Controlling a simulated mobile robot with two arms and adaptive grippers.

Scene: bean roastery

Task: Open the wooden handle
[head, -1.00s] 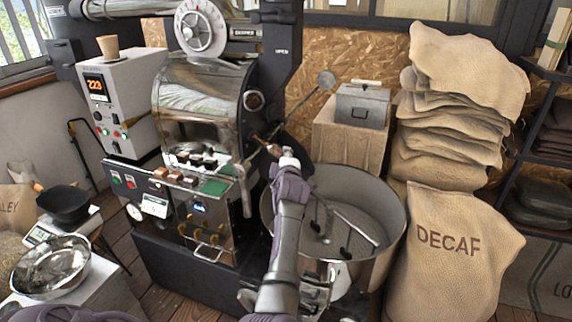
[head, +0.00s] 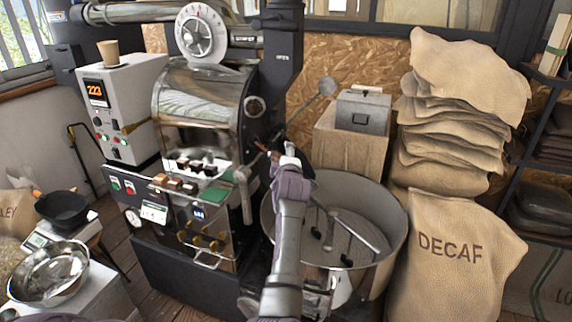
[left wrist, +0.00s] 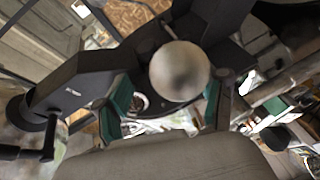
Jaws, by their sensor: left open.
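The roaster (head: 195,95) stands left of centre, with a dark metal column above. A small brown piece that looks like the wooden handle (head: 262,147) shows at its right side, partly hidden by my left gripper (head: 274,158). My left arm reaches up from the bottom middle, and the gripper is beside that piece; contact cannot be told. In the left wrist view my left gripper (left wrist: 165,104) is open, its green pads apart. A round ball knob (left wrist: 180,70) appears between or beyond the fingers. My right gripper is out of view.
A round cooling pan (head: 385,205) with stirring arms lies right of my arm. A grey box (head: 362,110) sits on a crate behind it. Burlap sacks (head: 450,250) fill the right. A control box (head: 130,100), metal bowl (head: 48,272) and black pan (head: 63,208) are at left.

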